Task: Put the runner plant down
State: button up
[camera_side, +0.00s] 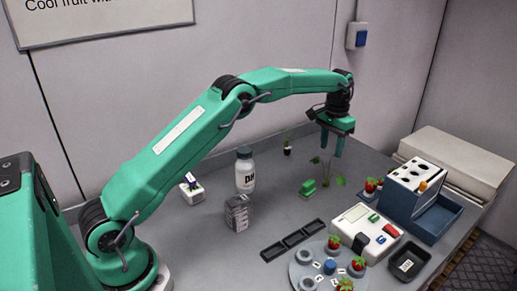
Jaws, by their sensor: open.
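My gripper (332,147) points down over the back right of the grey table, and its jaws are open. Just below the fingers is a thin green plant with a pale stem and small leaves (341,181), which looks like the runner plant. Its lower end is near the table, and I cannot tell whether it touches a finger. A second small plant in a dark pot (287,151) stands further back to the left.
A white bottle (245,172), a grey box-like stack (237,213) and a small white pot (191,190) stand left. A black tray (293,239), a round plate (297,272) with berries, a white device (361,227) and a blue-white rack (407,195) fill the front right.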

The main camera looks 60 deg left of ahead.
jog(key=s+d+r+t, duration=0.2)
jog(key=s+r+t, duration=0.1)
jog(key=s+r, duration=1.45)
jog(key=s+f+t, duration=0.1)
jog(key=s+f, duration=0.2)
jog(key=s, duration=0.8)
jog(key=s+f+t, duration=0.1)
jog(key=s+f, duration=0.2)
jog(key=s, duration=0.9)
jog(key=shift+s+d+t, duration=0.15)
jog(key=shift+d+t, duration=0.05)
jog(key=shift+t, duration=0.1)
